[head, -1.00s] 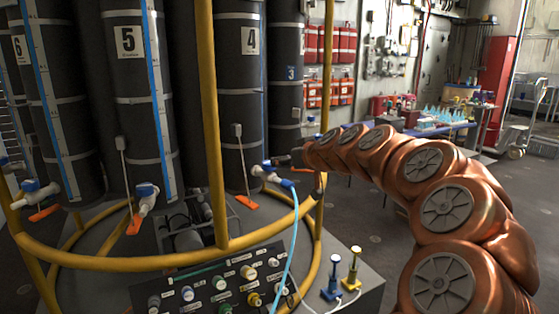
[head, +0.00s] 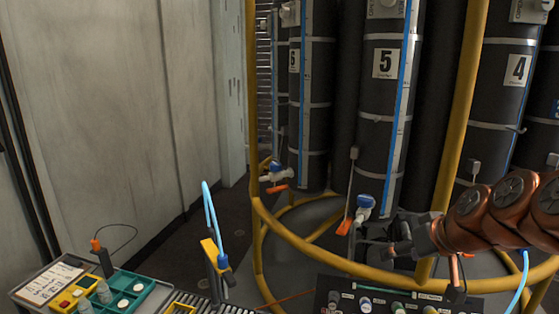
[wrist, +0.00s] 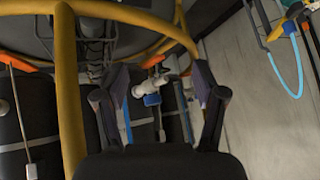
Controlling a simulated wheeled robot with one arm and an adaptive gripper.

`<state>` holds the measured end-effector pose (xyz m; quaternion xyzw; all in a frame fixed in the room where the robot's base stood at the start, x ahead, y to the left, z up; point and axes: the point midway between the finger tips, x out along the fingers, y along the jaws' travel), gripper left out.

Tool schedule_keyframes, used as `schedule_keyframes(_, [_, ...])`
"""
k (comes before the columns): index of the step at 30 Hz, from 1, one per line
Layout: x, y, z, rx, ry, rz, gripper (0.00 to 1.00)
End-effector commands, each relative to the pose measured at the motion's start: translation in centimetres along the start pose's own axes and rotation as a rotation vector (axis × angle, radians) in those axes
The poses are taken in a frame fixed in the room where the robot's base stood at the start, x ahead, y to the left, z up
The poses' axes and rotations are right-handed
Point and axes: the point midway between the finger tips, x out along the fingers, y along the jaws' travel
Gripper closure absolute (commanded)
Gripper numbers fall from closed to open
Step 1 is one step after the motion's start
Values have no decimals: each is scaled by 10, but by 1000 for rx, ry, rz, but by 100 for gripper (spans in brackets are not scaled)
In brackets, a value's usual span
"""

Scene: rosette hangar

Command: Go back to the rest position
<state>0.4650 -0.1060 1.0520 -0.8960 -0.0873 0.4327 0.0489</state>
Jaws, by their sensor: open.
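My copper-coloured arm reaches in from the right in the head view. My gripper (head: 398,240) is at its end, in front of the yellow rail frame (head: 340,268) and below the column marked 5 (head: 384,100). In the wrist view my gripper (wrist: 160,88) has its two dark fingers spread, with nothing between them. A white valve with a blue part (wrist: 151,90) shows beyond the fingers, apart from them. In the head view a blue and white valve (head: 364,206) sits at the foot of column 5, left of my gripper.
Yellow uprights and rings surround the dark columns close to my gripper. A control panel (head: 350,299) with knobs lies below. At lower left stand a tray with teal compartments (head: 112,292) and a yellow holder with a light blue hose (head: 212,240). A pale wall (head: 120,110) closes the left.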

Motion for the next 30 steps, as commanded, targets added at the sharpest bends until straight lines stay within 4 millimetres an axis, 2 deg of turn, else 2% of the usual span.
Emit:
schedule_keyframes(1, [-5,-28,13,-17,-70,-17,30])
schedule_keyframes(3, [-7,-61,44,-21,-182,-35,30])
schedule_keyframes(5, [-12,-83,71,-20,-278,-35,30])
schedule_keyframes(6, [-18,-96,92,-19,-347,-29,30])
schedule_keyframes(10, [-44,-122,157,-1,-548,23,30])
schedule_keyframes(12, [-61,-128,188,15,-640,64,30])
schedule_keyframes(15, [-81,-129,219,39,-733,123,30])
schedule_keyframes(18, [-95,-128,241,57,-797,168,30])
schedule_keyframes(21, [-102,-126,251,68,-821,191,30])
schedule_keyframes(30, [-102,-126,252,70,-825,194,30])
